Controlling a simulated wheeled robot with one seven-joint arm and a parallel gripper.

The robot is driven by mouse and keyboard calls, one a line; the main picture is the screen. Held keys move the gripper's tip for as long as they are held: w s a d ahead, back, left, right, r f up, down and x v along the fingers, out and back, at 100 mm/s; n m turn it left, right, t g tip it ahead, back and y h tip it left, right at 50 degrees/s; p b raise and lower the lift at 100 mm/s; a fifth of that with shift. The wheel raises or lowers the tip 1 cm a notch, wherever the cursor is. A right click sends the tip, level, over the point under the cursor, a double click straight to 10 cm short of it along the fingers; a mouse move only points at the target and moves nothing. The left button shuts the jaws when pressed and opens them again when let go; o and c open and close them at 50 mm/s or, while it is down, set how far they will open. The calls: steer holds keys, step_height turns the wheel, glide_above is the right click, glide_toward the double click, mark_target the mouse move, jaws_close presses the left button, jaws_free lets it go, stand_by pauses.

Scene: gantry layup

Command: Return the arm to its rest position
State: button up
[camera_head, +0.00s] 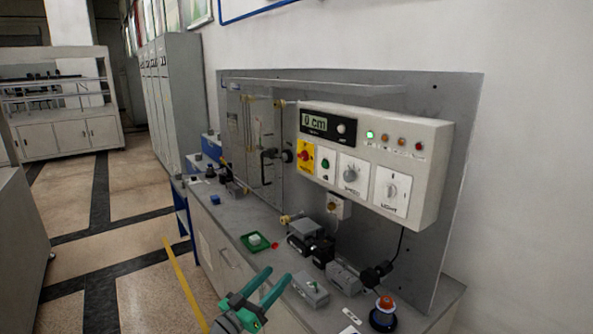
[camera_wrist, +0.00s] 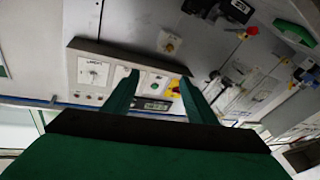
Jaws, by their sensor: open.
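My gripper (camera_head: 265,284) has green fingers that stand apart with nothing between them. In the head view it is at the bottom, in front of the grey workbench (camera_head: 212,213) and below the control box. In the wrist view my gripper (camera_wrist: 158,82) points toward the control box, and its fingers are spread. The wrist view shows the scene turned over. How far the fingers are from the bench cannot be told exactly.
A beige control box (camera_head: 432,150) with "0 cm" on its display and a lit green lamp hangs on a grey panel (camera_head: 462,105). The bench holds a green tray (camera_head: 243,238), grey blocks and a red-topped button (camera_head: 384,314). Tiled floor (camera_head: 135,205) is open at left.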

steer(key=s+d+f+n+y, duration=0.1)
steer(key=s+f+n+y, duration=0.2)
steer(key=f, duration=0.7)
steer(key=s+d+f+n+y, duration=0.1)
steer(key=s+f+n+y, duration=0.3)
steer(key=f, duration=0.6)
steer(key=s+f+g+y, duration=0.1)
steer(key=s+f+y, duration=0.1)
steer(key=s+f, duration=0.5)
steer(key=s+f+g+y, duration=0.1)
steer(key=s+f, duration=0.3)
steer(key=s, duration=0.7)
steer(key=s+d+y, duration=0.1)
steer(key=s+y, duration=0.1)
steer(key=s, duration=0.7)
steer(key=s+d+r+m, duration=0.1)
steer(key=s+r, duration=0.5)
steer(key=s, duration=0.4)
steer(key=s+d+r+m+t, duration=0.1)
steer(key=s+d+r, duration=0.1)
steer(key=s+r, duration=0.4)
steer(key=v, duration=0.5)
steer(key=shift+d+f, duration=0.25)
steer(key=shift+f, duration=0.15)
steer(key=shift+s, duration=0.1)
